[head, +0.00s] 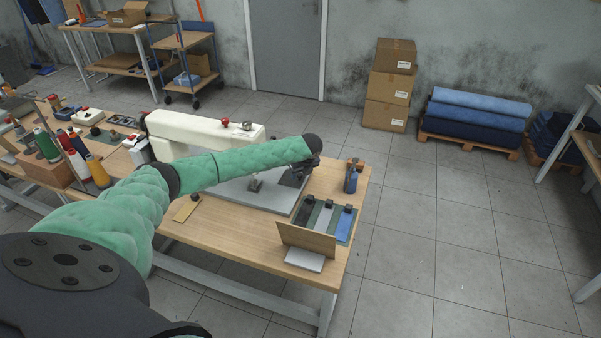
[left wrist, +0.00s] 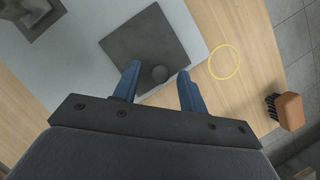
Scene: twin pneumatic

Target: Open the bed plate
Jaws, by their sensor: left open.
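The bed plate (left wrist: 135,42) is a dark square plate with a round dark knob (left wrist: 160,74) near its edge, in the left wrist view. It lies on the pale grey bed (left wrist: 75,60) of the sewing machine (head: 200,132). My left gripper (left wrist: 158,88) is open, its two blue fingers pointing at the plate, with the knob between their tips in the picture. I cannot tell whether they touch it. In the head view the left gripper (head: 295,174) is over the right end of the machine bed (head: 230,190) and hides much of the plate. My right gripper is not in view.
A yellow ring (left wrist: 225,45) and a wooden brush (left wrist: 290,110) lie right of the bed. Thread cones (head: 97,172) stand at left.

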